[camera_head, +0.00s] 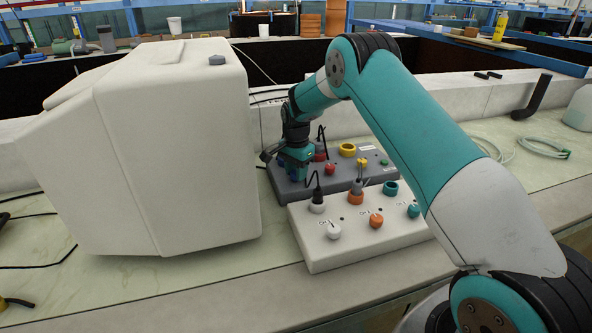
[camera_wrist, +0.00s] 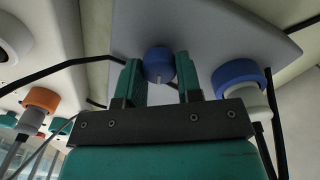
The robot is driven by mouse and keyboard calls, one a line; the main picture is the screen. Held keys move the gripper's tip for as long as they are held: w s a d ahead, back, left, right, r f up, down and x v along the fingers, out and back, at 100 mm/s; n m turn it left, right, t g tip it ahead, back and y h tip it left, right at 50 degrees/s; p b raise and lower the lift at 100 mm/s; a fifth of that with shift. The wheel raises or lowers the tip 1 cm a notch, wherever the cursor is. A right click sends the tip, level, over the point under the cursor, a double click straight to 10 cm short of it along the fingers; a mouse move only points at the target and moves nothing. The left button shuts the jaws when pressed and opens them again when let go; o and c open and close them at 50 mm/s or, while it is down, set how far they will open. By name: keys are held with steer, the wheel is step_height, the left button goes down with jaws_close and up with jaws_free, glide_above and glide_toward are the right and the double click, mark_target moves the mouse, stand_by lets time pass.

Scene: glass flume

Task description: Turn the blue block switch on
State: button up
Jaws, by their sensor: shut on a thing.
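The blue switch knob (camera_wrist: 159,64) is on the grey switch block (camera_wrist: 215,32), which stands behind the white block in the head view (camera_head: 345,179). A short pale mark shows on the knob's near edge in the wrist view. My gripper (camera_wrist: 159,72) has one teal finger on each side of the knob and is shut on it. In the head view, my gripper (camera_head: 290,174) is low at the left end of the grey block and mostly hides the knob there. I cannot tell which labelled position the knob is at.
A blue ring socket (camera_wrist: 238,76) with a cabled plug is beside the knob. The white switch block (camera_head: 340,251) is in front. A large white casing (camera_head: 150,150) stands close on the left.

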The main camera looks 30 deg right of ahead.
steer(key=shift+m, duration=1.5)
steer(key=o, duration=0.9)
steer(key=shift+o, duration=0.2)
steer(key=shift+r, duration=0.1)
step_height(320, 180, up, 17)
steer(key=shift+r+b, duration=0.15)
steer(key=shift+b, duration=0.2)
steer(key=shift+s, duration=0.1)
